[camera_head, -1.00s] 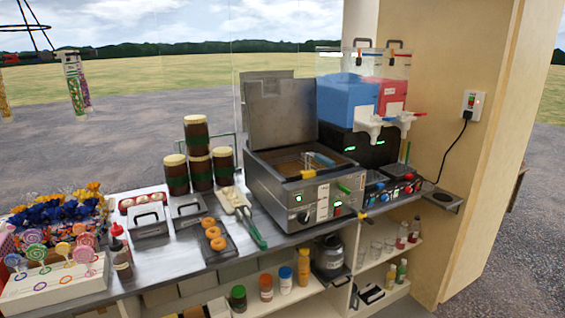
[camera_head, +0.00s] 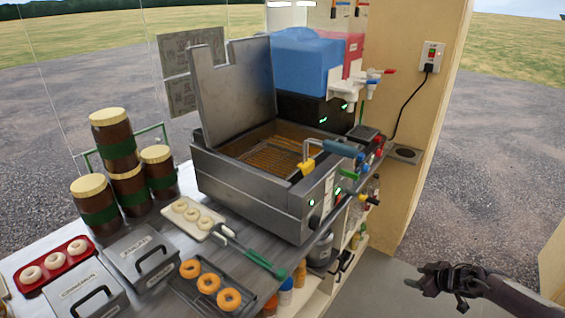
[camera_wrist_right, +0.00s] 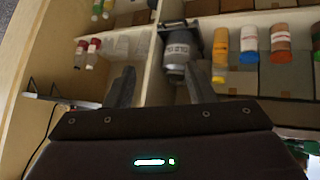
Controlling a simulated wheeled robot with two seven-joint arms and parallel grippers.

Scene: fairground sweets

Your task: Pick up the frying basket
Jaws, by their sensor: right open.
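The frying basket (camera_head: 268,158) sits inside the open metal fryer (camera_head: 250,196) in the head view. Its wire mesh lies in the vat, and its blue-grey handle (camera_head: 340,148) sticks up over the front right rim. A yellow part shows on the rim near the handle. My right gripper (camera_head: 425,278) is at the lower right, off the counter and well apart from the basket. In the right wrist view its two fingers (camera_wrist_right: 162,88) are spread with nothing between them, facing the shelves below. My left gripper is not in view.
The fryer lid (camera_head: 222,92) stands raised behind the vat. Blue and red drink tanks (camera_head: 305,62) stand behind right. Doughnuts on a rack (camera_head: 210,285), tongs and jars crowd the counter's left. Open floor lies right of the counter; a bottle shelf (camera_wrist_right: 225,25) is below.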

